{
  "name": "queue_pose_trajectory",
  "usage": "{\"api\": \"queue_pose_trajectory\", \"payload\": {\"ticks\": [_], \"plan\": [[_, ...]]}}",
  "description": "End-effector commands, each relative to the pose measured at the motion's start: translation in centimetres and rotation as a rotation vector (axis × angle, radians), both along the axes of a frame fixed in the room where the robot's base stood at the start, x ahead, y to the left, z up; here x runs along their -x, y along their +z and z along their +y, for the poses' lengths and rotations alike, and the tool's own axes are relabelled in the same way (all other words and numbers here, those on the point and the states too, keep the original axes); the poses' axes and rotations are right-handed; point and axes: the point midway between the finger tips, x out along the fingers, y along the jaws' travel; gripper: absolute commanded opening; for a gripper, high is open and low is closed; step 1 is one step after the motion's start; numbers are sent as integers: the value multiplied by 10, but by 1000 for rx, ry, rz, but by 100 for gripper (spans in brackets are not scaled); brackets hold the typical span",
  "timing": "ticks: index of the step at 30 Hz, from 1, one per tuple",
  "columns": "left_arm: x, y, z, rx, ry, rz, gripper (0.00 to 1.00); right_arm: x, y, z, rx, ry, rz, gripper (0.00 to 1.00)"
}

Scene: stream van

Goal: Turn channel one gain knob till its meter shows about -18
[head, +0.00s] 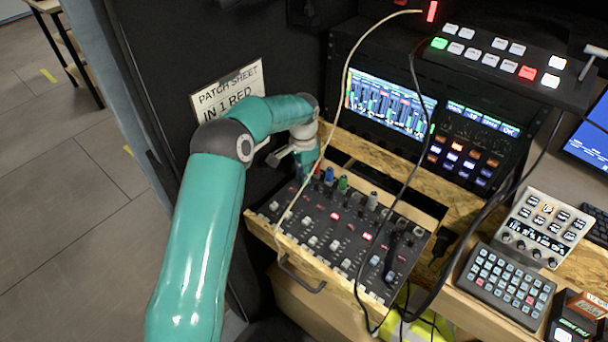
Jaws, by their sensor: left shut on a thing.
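The audio mixer (345,236) sits in a wooden drawer, with faders and lit red buttons. Along its far edge stand a red knob (317,170), a blue knob (329,175), a green knob (343,183) and a grey knob (372,200). My left gripper (305,168) points down at the mixer's far left corner, beside the red knob, shut on a knob there. Its fingertips are mostly hidden, so which knob is hard to tell. The meter screen (385,103) shows several blue and green bars; its numbers are too small to read. My right gripper is out of view.
A patch sheet (227,92) on the dark wall reads "IN 1 RED". A pale cable (345,95) and a black cable (411,130) hang across the mixer. The drawer handle (300,278) is at the front. A switcher panel (510,60) and keypad (507,283) stand right.

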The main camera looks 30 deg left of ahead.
Motion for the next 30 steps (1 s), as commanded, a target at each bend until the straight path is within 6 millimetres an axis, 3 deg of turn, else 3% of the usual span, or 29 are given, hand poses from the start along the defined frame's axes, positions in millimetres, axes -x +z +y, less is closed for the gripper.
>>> {"api": "queue_pose_trajectory", "payload": {"ticks": [21,22,25,30], "plan": [[-2,2,0,-2,-87,-9,0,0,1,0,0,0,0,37],[-3,2,0,-2,-87,-10,22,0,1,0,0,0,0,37],[-2,2,0,-2,-87,-8,39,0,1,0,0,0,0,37],[-1,1,0,-1,-87,-5,42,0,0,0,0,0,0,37]]}}
